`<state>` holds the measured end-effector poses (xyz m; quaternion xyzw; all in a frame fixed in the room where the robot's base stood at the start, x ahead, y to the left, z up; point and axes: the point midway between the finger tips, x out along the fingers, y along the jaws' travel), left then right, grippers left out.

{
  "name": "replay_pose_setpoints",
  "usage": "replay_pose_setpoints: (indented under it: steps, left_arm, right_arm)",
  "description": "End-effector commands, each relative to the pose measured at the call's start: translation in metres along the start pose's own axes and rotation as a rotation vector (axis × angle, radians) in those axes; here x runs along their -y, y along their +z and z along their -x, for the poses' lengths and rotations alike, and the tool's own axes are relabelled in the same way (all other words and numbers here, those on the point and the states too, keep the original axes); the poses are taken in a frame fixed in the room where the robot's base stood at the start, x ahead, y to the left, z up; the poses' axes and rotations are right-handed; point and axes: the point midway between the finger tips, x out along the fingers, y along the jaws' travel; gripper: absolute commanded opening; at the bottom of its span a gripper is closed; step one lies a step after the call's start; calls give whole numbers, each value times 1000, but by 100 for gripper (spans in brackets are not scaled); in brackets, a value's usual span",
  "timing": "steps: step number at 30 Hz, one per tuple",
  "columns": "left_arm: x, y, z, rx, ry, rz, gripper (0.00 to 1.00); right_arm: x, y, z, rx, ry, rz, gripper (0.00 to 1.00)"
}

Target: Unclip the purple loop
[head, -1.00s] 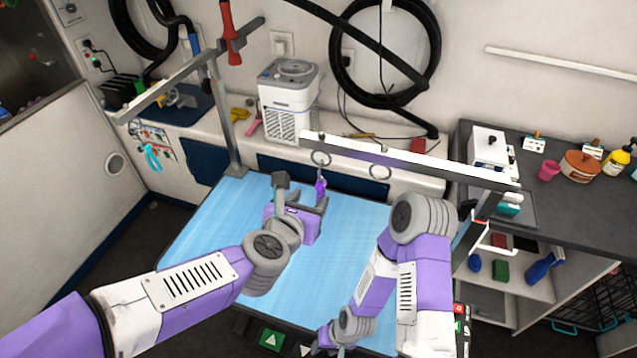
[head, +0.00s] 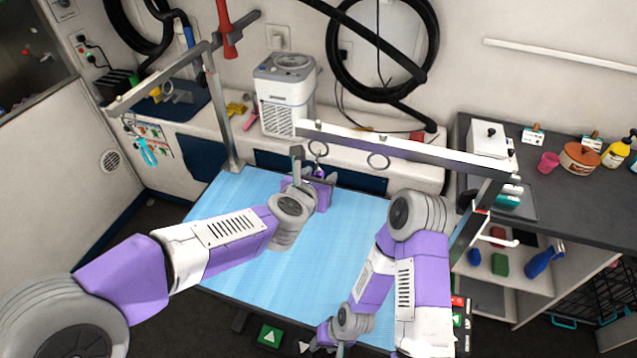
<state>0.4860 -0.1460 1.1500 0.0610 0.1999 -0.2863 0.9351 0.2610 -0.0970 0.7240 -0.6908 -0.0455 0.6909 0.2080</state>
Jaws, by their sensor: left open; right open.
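The purple loop (head: 319,172) hangs from the left metal ring (head: 318,148) under the white overhead bar (head: 400,148). Only a small part of it shows, close to my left gripper. My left gripper (head: 312,169) is open at the far side of the blue table, one finger left of the loop and the other at its right. I cannot tell whether the loop lies between the fingers or just behind them. My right gripper (head: 328,349) is low at the table's near edge, away from the loop, and is open; its fingers are barely visible.
The blue grooming table (head: 250,215) is bare around my arms. A second ring (head: 378,161) hangs empty to the right. A white dryer unit (head: 286,95) stands behind. A dark counter (head: 590,215) with bottles and pots is at the right.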

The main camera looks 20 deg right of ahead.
Motion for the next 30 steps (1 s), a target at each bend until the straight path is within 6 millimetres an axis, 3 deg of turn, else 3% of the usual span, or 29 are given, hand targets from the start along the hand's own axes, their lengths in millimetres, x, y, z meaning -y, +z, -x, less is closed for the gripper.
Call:
replay_pose_setpoints:
  steps: [5, 12, 14, 30]
  left_arm:
    - [0, 0, 0, 0, 0, 0, 48]
    - [0, 0, 0, 0, 0, 0, 11]
    - [0, 0, 0, 1, 0, 0, 5]
    - [0, 12, 6, 1, 0, -1, 4]
  right_arm:
    - [0, 0, 0, 0, 0, 0, 43]
    - [0, 0, 0, 0, 0, 0, 43]
    - [0, 0, 0, 0, 0, 0, 43]
    - [4, 0, 10, 0, 0, 0, 43]
